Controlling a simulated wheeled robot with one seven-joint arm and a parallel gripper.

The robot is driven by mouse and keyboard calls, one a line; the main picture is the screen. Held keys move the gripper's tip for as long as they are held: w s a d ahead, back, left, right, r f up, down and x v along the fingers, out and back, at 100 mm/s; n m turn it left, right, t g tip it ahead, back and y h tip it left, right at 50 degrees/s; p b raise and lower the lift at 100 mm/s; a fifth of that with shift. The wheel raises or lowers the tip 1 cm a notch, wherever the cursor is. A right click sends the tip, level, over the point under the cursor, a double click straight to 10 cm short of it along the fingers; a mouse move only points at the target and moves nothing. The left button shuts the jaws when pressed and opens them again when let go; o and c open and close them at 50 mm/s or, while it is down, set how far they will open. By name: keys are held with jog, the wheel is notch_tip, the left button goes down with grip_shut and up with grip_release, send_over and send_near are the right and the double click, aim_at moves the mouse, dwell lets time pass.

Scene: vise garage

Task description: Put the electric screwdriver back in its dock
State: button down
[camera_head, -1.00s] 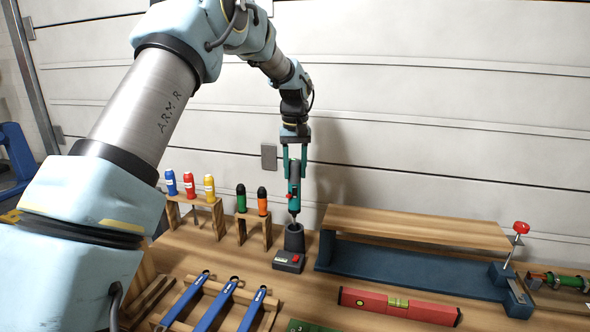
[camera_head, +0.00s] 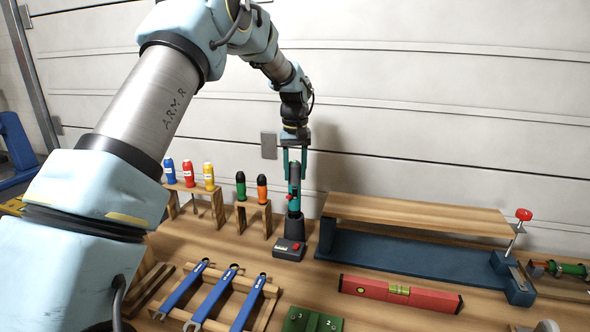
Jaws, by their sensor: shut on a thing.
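The electric screwdriver (camera_head: 294,190) is teal and dark grey with a red button, and stands upright in the head view. My gripper (camera_head: 294,160) is above it, pointing down, with its two teal fingers shut on the screwdriver's upper body. The dock (camera_head: 294,232) is a dark grey cup on a base with a red patch, standing on the bench. The screwdriver's lower end is at the cup's mouth and its tip is hidden inside. I cannot tell whether it sits at full depth.
Wooden stands with upright screwdrivers (camera_head: 209,176) are left of the dock. A blue vise (camera_head: 410,262) with a wooden board (camera_head: 420,214) is at the right. A red level (camera_head: 400,294) and blue wrenches (camera_head: 218,297) lie in front. The garage door (camera_head: 450,110) is close behind.

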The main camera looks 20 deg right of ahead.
aim_at(295, 186)
jog(key=shift+f, duration=0.1)
dwell(0.3)
jog(key=shift+f+b, duration=0.6)
jog(key=shift+f, duration=0.8)
jog(key=shift+f+b, duration=0.45)
jog(key=shift+f, duration=1)
grip_release()
jog(key=shift+s, duration=0.1)
dwell(0.4)
dwell(0.3)
